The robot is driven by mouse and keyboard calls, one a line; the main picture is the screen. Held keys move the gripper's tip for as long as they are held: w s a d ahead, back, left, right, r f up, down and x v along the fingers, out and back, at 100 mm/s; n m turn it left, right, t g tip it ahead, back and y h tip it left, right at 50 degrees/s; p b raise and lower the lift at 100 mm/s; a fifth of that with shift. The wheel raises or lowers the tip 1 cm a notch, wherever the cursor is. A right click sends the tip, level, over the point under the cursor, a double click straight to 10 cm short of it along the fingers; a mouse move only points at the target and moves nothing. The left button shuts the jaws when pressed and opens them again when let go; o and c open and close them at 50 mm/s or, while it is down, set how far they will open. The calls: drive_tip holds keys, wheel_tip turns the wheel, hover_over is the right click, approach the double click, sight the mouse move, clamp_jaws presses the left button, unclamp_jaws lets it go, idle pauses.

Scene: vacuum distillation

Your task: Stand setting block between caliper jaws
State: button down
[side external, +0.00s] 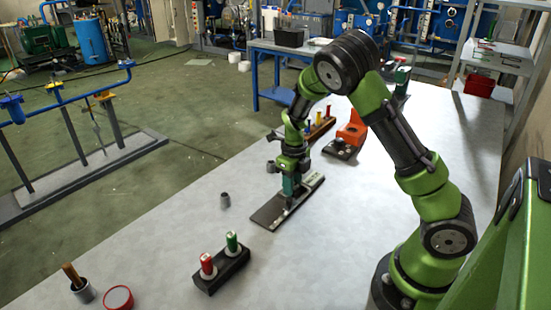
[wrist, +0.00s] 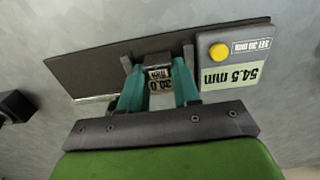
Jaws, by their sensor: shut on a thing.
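The caliper lies on the table as a long dark plate (side external: 267,214), also seen in the wrist view (wrist: 85,60). Its display end (wrist: 238,72) has a yellow button and reads 54.5 mm, with a "SET 30 mm" label. Two grey jaws stand up from it, the left one (wrist: 126,65) and the right one (wrist: 188,56), with a gap between. My gripper (side external: 288,186) points down over the caliper. Its teal fingers (wrist: 158,88) are shut on the small setting block (wrist: 158,74), marked 30.0. The block appears between the jaws; whether it touches the plate is unclear.
A small grey cylinder (side external: 225,200) stands left of the caliper. An orange device (side external: 352,133) stands behind.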

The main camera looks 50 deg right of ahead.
drive_tip(key=shift+f, duration=0.15)
drive_tip(key=c, duration=0.7)
unclamp_jaws()
drive_tip(key=shift+c, duration=0.8)
drive_tip(key=shift+d, duration=0.1)
drive_tip(key=shift+d, duration=0.1)
drive_tip(key=shift+r, duration=0.7)
drive_tip(key=o, duration=0.3)
drive_tip(key=shift+r, duration=0.55)
drive_tip(key=shift+o, duration=0.2)
drive_tip(key=shift+a+r, duration=0.2)
drive_tip(key=shift+r, duration=2.05)
